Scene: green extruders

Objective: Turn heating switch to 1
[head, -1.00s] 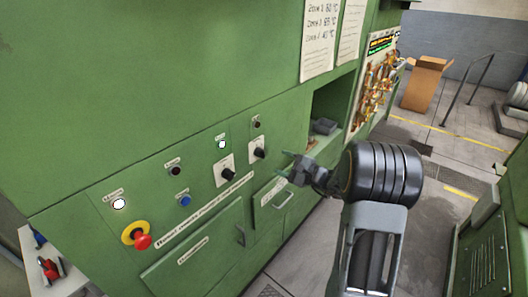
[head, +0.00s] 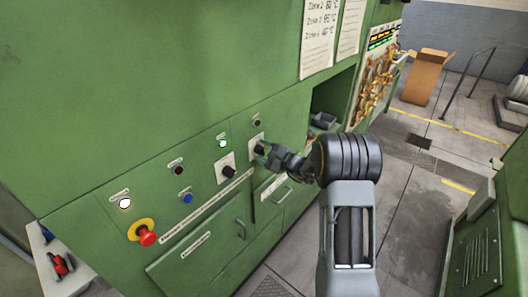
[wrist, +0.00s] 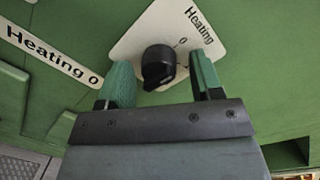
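The heating switch (wrist: 158,66) is a black rotary knob on a white plate (wrist: 200,38) marked "Heating" and "0" in the wrist view. Its pointer direction is hard to read. My gripper (wrist: 160,63) is open, with one green-padded finger on each side of the knob and a gap visible to each. In the head view, my gripper (head: 266,151) is at the right-hand of two rotary switches, partly covering its knob; its white plate (head: 256,140) shows behind the fingers.
A second rotary switch (head: 227,170) sits to the left on the green panel. Farther left are a blue button (head: 187,198), a lit white lamp (head: 125,203) and a red emergency stop (head: 147,238). Drawer handles (head: 240,232) project below.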

